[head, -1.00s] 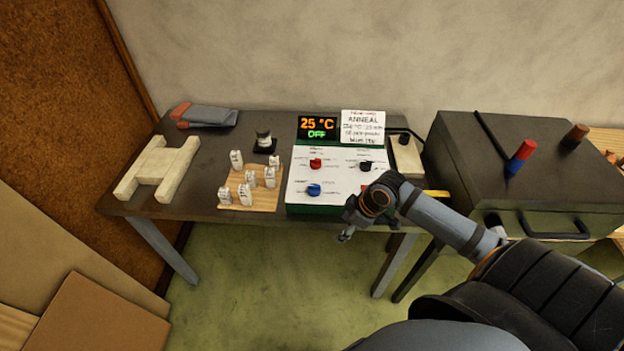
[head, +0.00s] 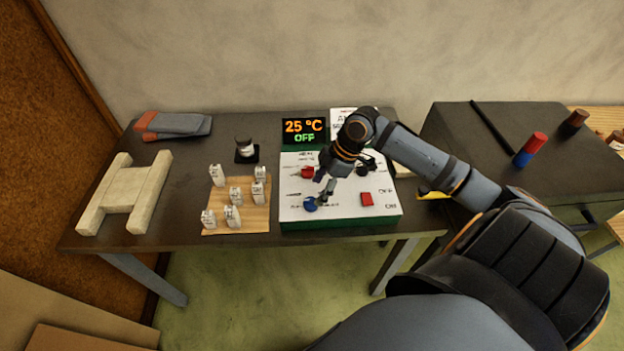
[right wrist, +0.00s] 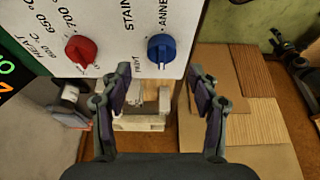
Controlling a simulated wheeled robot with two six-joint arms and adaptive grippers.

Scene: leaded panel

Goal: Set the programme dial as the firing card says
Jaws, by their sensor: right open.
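The control panel (head: 340,212) lies on the bench with a red dial (head: 307,172), a blue dial (head: 309,204) and a display reading 25 °C OFF (head: 305,130). My right gripper (head: 323,184) is over the panel, close to the blue dial. In the wrist view the open, empty fingers (right wrist: 158,76) stand either side of the blue dial's line, apart from it. The firing card (head: 345,118) is partly hidden by my arm.
A wooden board (head: 250,222) with several small white labelled pieces stands left of the panel. A pale wooden frame (head: 125,195) and folded gloves (head: 172,125) lie further left. The dark kiln (head: 460,130) is at right. My left gripper seems to show in the wrist view (right wrist: 285,44).

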